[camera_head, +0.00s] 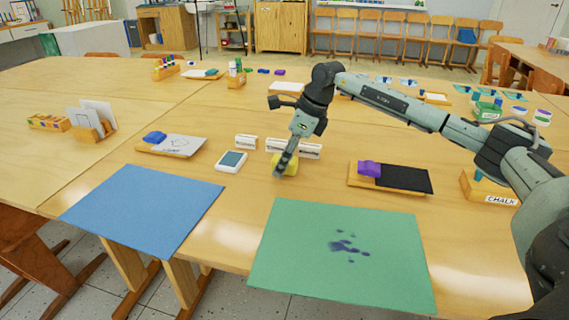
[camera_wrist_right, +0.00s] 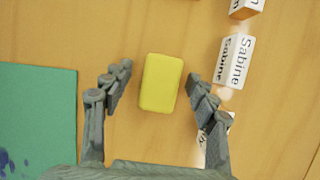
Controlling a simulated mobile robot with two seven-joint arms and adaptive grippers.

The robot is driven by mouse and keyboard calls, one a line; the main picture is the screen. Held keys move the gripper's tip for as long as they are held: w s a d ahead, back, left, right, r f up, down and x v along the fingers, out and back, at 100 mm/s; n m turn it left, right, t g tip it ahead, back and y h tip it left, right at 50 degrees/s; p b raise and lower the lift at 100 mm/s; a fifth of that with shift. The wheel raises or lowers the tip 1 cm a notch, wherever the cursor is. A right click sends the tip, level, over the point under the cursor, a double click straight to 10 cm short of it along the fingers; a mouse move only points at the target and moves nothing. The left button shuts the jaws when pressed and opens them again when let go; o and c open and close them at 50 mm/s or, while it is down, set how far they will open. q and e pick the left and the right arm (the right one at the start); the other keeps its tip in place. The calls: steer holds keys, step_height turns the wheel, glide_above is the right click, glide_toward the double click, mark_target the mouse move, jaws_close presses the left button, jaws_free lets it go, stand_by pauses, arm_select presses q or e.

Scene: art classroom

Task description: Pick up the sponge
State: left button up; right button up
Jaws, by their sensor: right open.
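The yellow sponge (camera_head: 291,165) lies on the table behind the green mat, partly hidden by my right gripper in the head view. In the right wrist view the whole sponge (camera_wrist_right: 161,83) shows as a yellow block lying flat. My right gripper (camera_head: 284,168) points down at the sponge. In the right wrist view my right gripper (camera_wrist_right: 159,80) is open, with one finger on each side of the sponge and a gap to each. The wrist view alone does not show how high the fingers are above the table. My left gripper is not in view.
White name blocks (camera_head: 308,149) stand close behind the sponge; one reads "Sabine" (camera_wrist_right: 234,62). The green mat (camera_head: 290,250) has dark stains.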

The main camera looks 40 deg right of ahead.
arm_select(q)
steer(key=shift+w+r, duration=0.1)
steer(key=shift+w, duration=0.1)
arm_select(e)
steer(key=shift+c, duration=0.5)
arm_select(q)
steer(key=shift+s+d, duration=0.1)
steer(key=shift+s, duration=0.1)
arm_select(e)
steer(key=c, duration=0.9)
steer(key=shift+r, duration=0.55)
steer(key=r, duration=0.2)
steer(key=a+r, duration=0.1)
steer(key=shift+w+a+r, duration=0.15)
steer(key=shift+a+r, duration=0.05)
steer(key=shift+r, duration=0.2)
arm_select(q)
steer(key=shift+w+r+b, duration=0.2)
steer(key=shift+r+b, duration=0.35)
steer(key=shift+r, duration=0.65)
arm_select(e)
steer(key=a+r, duration=0.2)
steer(key=a, duration=0.1)
steer(key=a+r, duration=0.2)
steer(key=a, duration=0.1)
steer(key=w+a+r, duration=0.1)
steer(key=a+r, duration=0.1)
steer(key=a, duration=0.2)
steer(key=shift+a, duration=0.1)
